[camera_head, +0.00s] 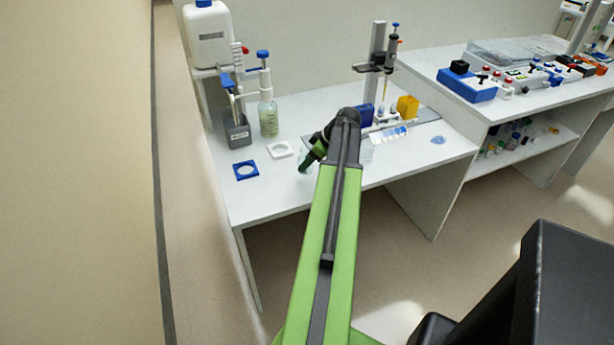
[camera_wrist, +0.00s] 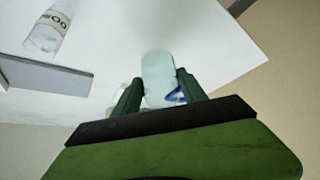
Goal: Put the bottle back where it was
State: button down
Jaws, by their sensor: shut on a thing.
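My gripper (camera_wrist: 158,88) is shut on a pale, translucent bottle (camera_wrist: 157,70), which stands between the two dark green fingers in the wrist view. In the head view my gripper (camera_head: 309,162) is above the front part of the white bench, and the held bottle (camera_head: 302,155) is mostly hidden by it. A blue square holder with a round hole (camera_head: 246,170) lies to its left on the bench. A white square holder with a round hole (camera_head: 280,150) lies closer.
A green-tinted dispenser bottle (camera_head: 268,117) and a grey box with tools (camera_head: 237,132) stand at the back left. A stand with a pipette (camera_head: 377,65), a yellow block (camera_head: 407,107) and a white rack (camera_head: 392,134) are at the right.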

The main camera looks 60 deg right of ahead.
jog(key=shift+w+f, duration=0.1)
jog(key=shift+w, duration=0.05)
notch_tip(320, 180, down, 4)
jog(key=b, duration=0.4)
jog(key=shift+f, duration=0.15)
jog(key=shift+r, duration=0.2)
jog(key=shift+f, duration=0.2)
jog(key=c, duration=0.6)
grip_release()
jog(key=shift+c, duration=0.2)
jog(key=shift+r, duration=0.1)
